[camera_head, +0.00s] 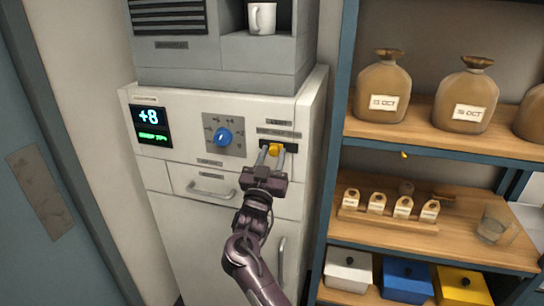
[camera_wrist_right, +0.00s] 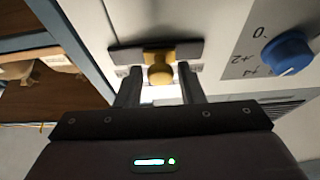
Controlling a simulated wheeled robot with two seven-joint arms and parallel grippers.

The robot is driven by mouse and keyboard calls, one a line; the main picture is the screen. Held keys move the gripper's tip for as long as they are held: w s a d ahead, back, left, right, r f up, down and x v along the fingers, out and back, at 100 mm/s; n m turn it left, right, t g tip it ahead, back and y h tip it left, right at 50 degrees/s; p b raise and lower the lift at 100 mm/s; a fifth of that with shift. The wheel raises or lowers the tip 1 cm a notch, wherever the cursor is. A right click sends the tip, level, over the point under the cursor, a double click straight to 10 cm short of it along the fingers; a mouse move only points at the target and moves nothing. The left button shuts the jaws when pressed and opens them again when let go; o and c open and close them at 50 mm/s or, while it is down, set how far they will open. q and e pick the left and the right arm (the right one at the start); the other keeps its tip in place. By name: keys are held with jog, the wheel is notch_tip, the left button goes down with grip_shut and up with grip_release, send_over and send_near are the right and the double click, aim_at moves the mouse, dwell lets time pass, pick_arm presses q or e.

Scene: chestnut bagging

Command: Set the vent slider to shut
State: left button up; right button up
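The vent slider's yellow knob (camera_head: 275,149) sits around the middle of a short dark slot (camera_head: 292,148) on the white cabinet's upper front. The small labels by the slot are too small to read. My right gripper (camera_head: 271,156) is at the slot with its two fingers spread. In the right wrist view the knob (camera_wrist_right: 160,73) shows between and just beyond the fingertips of my right gripper (camera_wrist_right: 160,82), with a gap on both sides. It holds nothing. My left gripper is not in view.
Left of the slider are a blue dial (camera_head: 223,137) and a display (camera_head: 152,126) reading +8. A drawer handle (camera_head: 211,191) is below. A wooden shelf (camera_head: 390,238) with sacks, small tagged bags and a glass stands close on the right.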

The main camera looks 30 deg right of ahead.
aim_at(263, 140)
grip_shut()
jog(key=shift+w+a+f+b, duration=0.2)
jog(key=shift+w+b, duration=0.1)
jog(key=shift+b, duration=0.1)
jog(key=shift+w+a+b, duration=0.65)
jog(key=shift+w+a, duration=0.05)
jog(key=shift+w, duration=0.1)
jog(key=shift+w+a+r, duration=0.15)
jog(key=shift+w+a, duration=0.05)
jog(key=shift+w, duration=0.05)
jog(key=shift+s+r, duration=0.1)
jog(key=shift+o, duration=0.2)
grip_release()
jog(key=shift+o, duration=1.4)
jog(key=shift+w+a, duration=0.15)
jog(key=shift+w, duration=0.05)
